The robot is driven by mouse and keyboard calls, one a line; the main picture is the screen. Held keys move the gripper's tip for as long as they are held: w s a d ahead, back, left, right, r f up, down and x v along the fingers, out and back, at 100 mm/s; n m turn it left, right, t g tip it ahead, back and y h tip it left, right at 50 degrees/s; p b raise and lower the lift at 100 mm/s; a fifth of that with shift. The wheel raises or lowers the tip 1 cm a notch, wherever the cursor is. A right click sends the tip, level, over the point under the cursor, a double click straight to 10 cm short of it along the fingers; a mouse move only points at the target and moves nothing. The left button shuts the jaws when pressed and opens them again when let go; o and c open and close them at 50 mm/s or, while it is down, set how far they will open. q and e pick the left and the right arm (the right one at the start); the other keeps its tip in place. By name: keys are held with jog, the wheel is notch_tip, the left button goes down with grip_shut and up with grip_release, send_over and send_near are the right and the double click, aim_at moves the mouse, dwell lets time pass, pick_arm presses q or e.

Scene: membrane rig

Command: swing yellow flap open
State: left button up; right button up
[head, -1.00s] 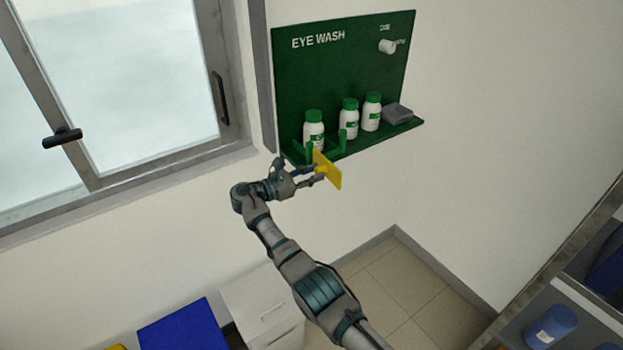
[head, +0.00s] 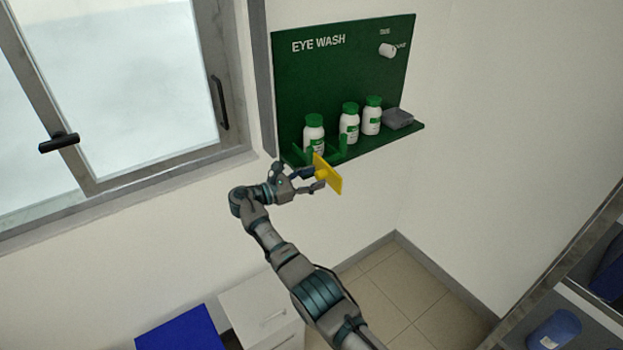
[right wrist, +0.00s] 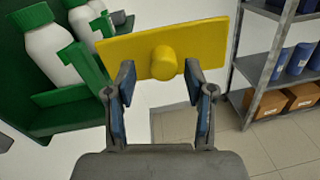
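The yellow flap (head: 328,174) is a flat plate with a round yellow knob (right wrist: 164,63) on its face. It sticks out in front of the left end of the green eye wash shelf, beside a green bracket (head: 341,150). In the right wrist view the flap (right wrist: 205,45) spans the top, just past my fingertips. My right gripper (head: 314,180) is at the flap on its knob side. Its fingers (right wrist: 162,78) are spread, one on each side of the knob, with gaps showing. My left gripper is out of view.
The green eye wash board (head: 350,75) carries white bottles with green caps (head: 349,125) and a grey box (head: 397,118) on its shelf. A window (head: 110,90) is at the left. A white cabinet (head: 262,312) stands below. Shelving (right wrist: 270,70) is at the right.

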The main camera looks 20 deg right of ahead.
jog(key=shift+r, duration=0.4)
notch_tip(320, 180, up, 9)
jog(key=shift+w, duration=0.15)
dwell(0.4)
